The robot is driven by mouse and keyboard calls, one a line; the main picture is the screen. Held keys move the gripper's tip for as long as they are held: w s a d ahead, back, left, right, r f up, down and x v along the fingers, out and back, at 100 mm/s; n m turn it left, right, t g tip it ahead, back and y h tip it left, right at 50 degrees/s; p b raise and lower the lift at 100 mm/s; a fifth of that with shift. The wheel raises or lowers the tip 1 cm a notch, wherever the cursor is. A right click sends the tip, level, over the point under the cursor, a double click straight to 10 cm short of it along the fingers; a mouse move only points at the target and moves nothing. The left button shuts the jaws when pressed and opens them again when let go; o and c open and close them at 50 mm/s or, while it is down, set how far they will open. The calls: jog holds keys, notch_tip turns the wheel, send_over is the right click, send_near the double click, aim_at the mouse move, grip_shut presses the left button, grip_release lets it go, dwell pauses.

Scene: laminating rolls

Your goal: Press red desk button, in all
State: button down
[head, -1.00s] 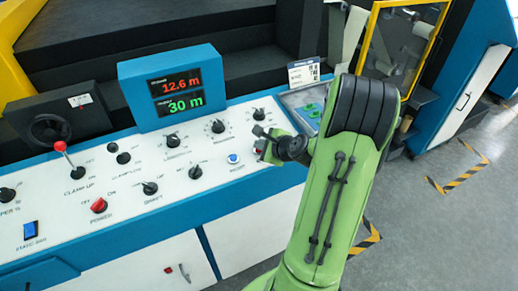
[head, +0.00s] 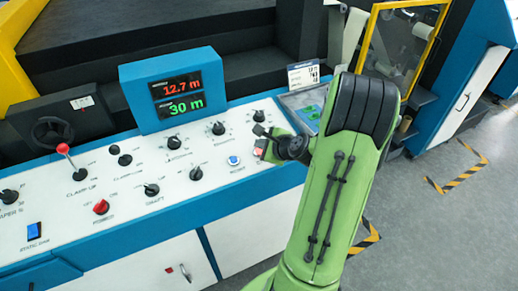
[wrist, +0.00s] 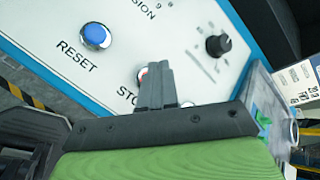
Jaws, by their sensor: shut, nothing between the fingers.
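The red desk button (head: 258,152) sits on the white control panel, right of the blue reset button (head: 233,160). In the head view my gripper (head: 262,140) is at the button and partly hides it. In the wrist view the shut, empty fingers (wrist: 157,82) point at the panel, right over the red button (wrist: 142,73). Only a small pale and red edge of it shows beside them, with part of a "STO" label. Whether the fingertips touch the button cannot be told.
The blue reset button also shows in the wrist view (wrist: 95,35). A black knob (wrist: 218,44) is to the right of the fingers. A red power knob (head: 101,207) and a red-tipped clamp lever (head: 63,149) are further left. The display (head: 175,95) stands behind.

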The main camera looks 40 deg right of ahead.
jog(key=r+p, duration=0.4)
jog(key=r, duration=0.1)
jog(key=shift+s+a, duration=0.1)
jog(key=shift+s, duration=0.3)
dwell(0.5)
